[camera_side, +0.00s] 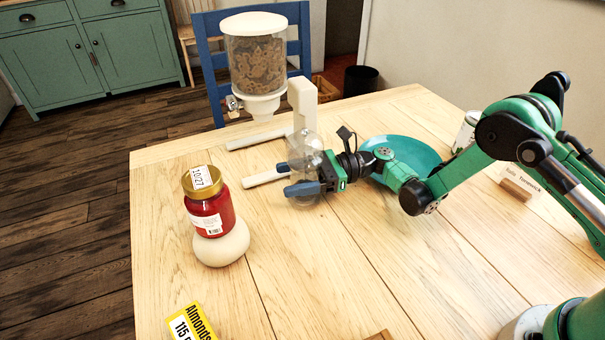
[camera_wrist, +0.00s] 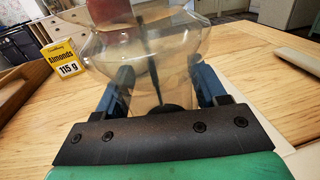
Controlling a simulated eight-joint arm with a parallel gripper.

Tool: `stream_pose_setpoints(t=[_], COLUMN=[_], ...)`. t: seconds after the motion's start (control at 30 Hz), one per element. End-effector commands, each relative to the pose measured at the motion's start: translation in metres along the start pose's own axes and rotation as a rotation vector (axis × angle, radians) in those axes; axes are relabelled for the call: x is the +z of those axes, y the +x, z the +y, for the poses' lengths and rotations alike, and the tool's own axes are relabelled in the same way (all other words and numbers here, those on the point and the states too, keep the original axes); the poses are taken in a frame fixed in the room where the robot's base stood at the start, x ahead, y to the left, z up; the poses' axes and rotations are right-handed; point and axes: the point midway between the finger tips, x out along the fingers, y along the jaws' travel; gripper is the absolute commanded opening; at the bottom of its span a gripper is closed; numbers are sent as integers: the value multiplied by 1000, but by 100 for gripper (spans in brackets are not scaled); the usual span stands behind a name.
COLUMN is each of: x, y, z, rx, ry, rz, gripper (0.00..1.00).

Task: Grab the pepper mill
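The pepper mill (camera_side: 304,148) looks clear and see-through, with a wide rounded body and a narrower waist. It stands on the wooden table in front of my gripper (camera_side: 294,178). The wrist view shows its clear body (camera_wrist: 150,50) between the two blue fingers of my gripper (camera_wrist: 163,88), with a dark rod inside. The fingers are spread to either side of the waist and are very close to it. I cannot tell whether both fingers press on it.
A red jar (camera_side: 210,208) with a gold lid sits on a rounded cream object (camera_side: 222,246). A dispenser (camera_side: 256,62) on a cream stand (camera_side: 302,105) is behind the mill. A teal dish (camera_side: 408,152) lies under my arm.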

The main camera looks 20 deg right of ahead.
Motion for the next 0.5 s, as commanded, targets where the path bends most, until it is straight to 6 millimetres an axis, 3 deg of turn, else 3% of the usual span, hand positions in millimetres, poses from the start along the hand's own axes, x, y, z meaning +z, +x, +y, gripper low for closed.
stream_pose_setpoints(t=[0.03,0.17,0.5], x=[0,0,3], y=[0,0,0], z=[0,0,0], rx=[0,0,0], ry=[0,0,0], rz=[0,0,-1], gripper=[37,1,0])
